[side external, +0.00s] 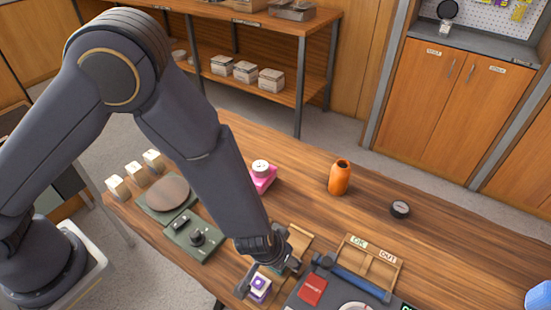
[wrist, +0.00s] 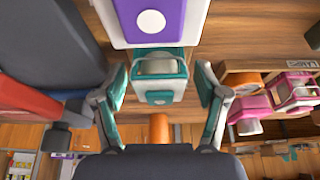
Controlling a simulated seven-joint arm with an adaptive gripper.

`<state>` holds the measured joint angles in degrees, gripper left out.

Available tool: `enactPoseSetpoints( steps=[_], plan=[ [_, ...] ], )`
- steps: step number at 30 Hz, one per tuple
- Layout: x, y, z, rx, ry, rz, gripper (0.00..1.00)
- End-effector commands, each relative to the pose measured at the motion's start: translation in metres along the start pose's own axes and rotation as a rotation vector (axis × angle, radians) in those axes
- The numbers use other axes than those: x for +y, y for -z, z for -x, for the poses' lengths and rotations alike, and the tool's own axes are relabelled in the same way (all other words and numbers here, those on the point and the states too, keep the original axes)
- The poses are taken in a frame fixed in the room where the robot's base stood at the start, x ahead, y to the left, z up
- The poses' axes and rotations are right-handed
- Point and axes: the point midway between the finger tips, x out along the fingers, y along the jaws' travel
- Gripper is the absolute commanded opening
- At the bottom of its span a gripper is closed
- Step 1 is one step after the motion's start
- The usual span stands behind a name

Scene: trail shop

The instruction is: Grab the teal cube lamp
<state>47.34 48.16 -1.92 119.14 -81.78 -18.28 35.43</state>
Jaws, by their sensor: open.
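The teal cube lamp (wrist: 158,75) shows in the wrist view as a small teal and white block with a pale top part. It lies between the two fingers of my gripper (wrist: 160,88), with a visible gap on each side. My gripper is open. In the side view my gripper (side external: 270,273) is low over the near part of the table, and it largely hides the teal lamp. A purple and white cube lamp (side external: 259,287) stands right beside it; its purple face (wrist: 155,18) fills the top of the wrist view.
A pink lamp (side external: 263,180), an orange bottle (side external: 339,179) and a black round gauge (side external: 400,210) stand farther back. A wooden tray (side external: 397,276) with labels and a red packet (side external: 312,290) lie right of my gripper. A green device (side external: 196,246) lies left.

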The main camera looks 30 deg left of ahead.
Motion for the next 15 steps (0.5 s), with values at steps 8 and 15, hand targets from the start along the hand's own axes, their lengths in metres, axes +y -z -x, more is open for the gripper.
enactPoseSetpoints(
  steps=[8, 15],
  plan=[
    [0.0002, 0.0000, -0.0029, 0.000, -0.001, 0.000, 0.71],
    [0.0002, 0.0000, -0.0027, 0.000, -0.001, 0.000, 0.46]
  ],
)
